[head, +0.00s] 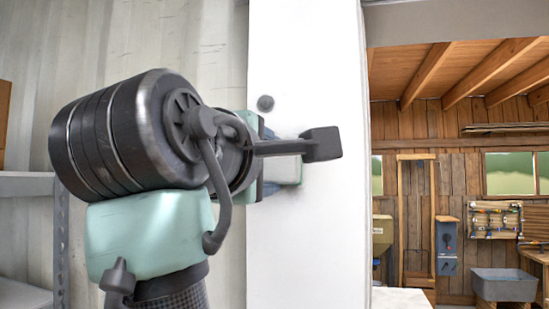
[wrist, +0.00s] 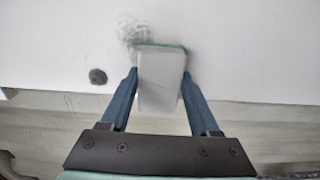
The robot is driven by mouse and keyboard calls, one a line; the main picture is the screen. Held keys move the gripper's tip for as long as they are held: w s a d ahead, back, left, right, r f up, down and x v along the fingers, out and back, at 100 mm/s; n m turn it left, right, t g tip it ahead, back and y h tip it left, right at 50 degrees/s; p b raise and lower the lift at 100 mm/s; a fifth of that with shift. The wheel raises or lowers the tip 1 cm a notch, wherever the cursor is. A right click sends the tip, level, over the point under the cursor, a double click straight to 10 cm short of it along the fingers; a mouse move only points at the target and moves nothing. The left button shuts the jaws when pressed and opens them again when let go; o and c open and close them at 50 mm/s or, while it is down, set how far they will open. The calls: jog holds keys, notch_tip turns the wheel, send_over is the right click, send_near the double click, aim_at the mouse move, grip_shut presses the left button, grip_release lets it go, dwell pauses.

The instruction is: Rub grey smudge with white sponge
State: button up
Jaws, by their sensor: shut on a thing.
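My gripper (wrist: 160,92) is shut on the white sponge (wrist: 161,80), with a blue finger on each side of it. The sponge is a pale block with a green edge at its far end. The grey smudge (wrist: 131,30) is a dark, blotchy patch on the white panel, just beyond the sponge's far left corner in the wrist view. The sponge's far edge lies close to the smudge's lower edge; I cannot tell whether it touches the panel. In the head view my arm hides most of the gripper and the smudge.
A dark round knob (head: 265,103) sticks out of the white upright panel (head: 310,230), and it also shows left of the gripper in the wrist view (wrist: 97,76). A grey shelf (head: 27,184) stands at the left. A wooden room with a sink (head: 504,285) lies beyond at the right.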

jog(key=shift+w+a, duration=0.1)
jog(key=shift+a, duration=0.15)
jog(key=shift+s+d+r, duration=0.35)
jog(key=shift+s+d, duration=0.2)
jog(key=shift+d, duration=1.15)
jog(key=shift+s+d+r, duration=0.4)
jog(key=shift+s+d, duration=0.2)
jog(key=shift+d, duration=1.1)
jog(key=shift+s+d+r, duration=0.35)
jog(key=shift+s+d, duration=0.2)
jog(key=shift+d, duration=1.15)
jog(key=shift+v, duration=0.9)
jog(key=shift+b+v, duration=0.5)
jog(key=shift+v, duration=1.5)
jog(key=shift+a, duration=0.1)
